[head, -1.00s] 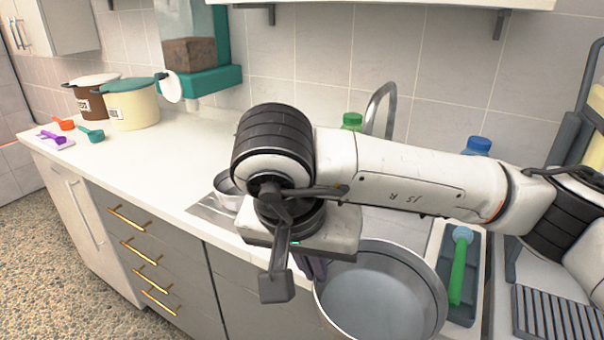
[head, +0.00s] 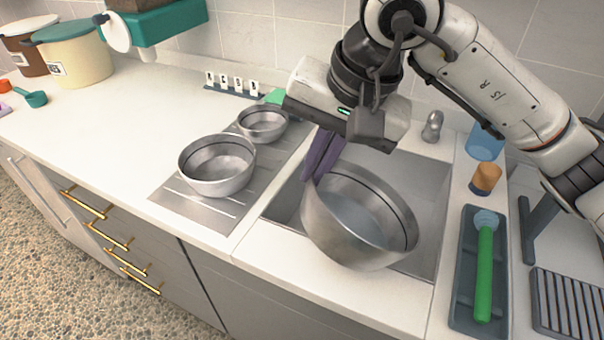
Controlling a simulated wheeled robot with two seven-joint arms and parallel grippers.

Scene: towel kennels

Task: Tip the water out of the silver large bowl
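The silver large bowl (head: 345,242) is over the sink (head: 432,195), tilted with its mouth toward the right. A smooth grey-blue area inside may be water, but I cannot tell how much is there. My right gripper (head: 322,157) comes down from above, its dark purple fingers shut on the bowl's upper left rim. I cannot tell whether the bowl's underside touches the sink or counter edge. My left gripper is not in view.
Two smaller silver bowls, one nearer (head: 217,180) and one farther (head: 263,125), stand on the metal drainboard (head: 190,208) left of the sink. A grey tray (head: 468,300) with a green-handled brush (head: 484,275) lies at right. The counter (head: 110,130) at left is mostly clear.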

